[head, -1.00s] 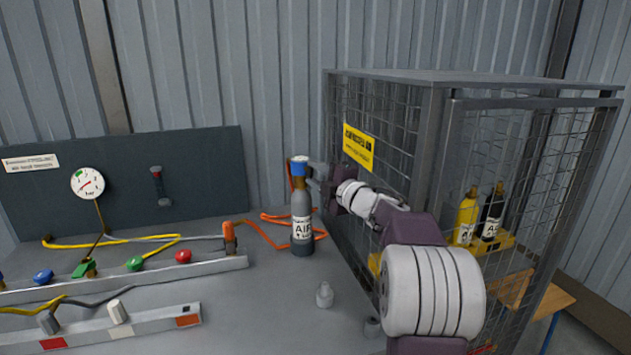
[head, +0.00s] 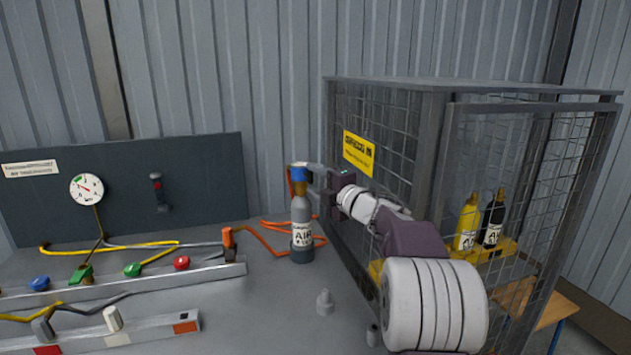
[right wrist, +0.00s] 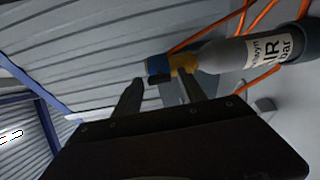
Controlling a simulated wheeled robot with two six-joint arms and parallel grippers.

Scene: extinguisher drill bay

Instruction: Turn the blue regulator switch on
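A blue regulator switch (head: 299,175) sits on top of a grey air bottle (head: 302,215) that stands upright on the table beside the mesh cage. My right gripper (head: 312,172) reaches in from the right at the height of the blue top. In the right wrist view the two dark fingers (right wrist: 159,82) are apart, with the blue switch (right wrist: 157,65) and a brass valve (right wrist: 183,63) just at and beyond their tips. I cannot tell whether they touch. The left gripper is not in view.
The mesh cage (head: 428,150) stands close behind my right arm. An orange hose (head: 262,239) lies behind the bottle. A small grey fitting (head: 325,302) stands in front. A rail (head: 210,273) with coloured knobs and a gauge (head: 87,189) are at left.

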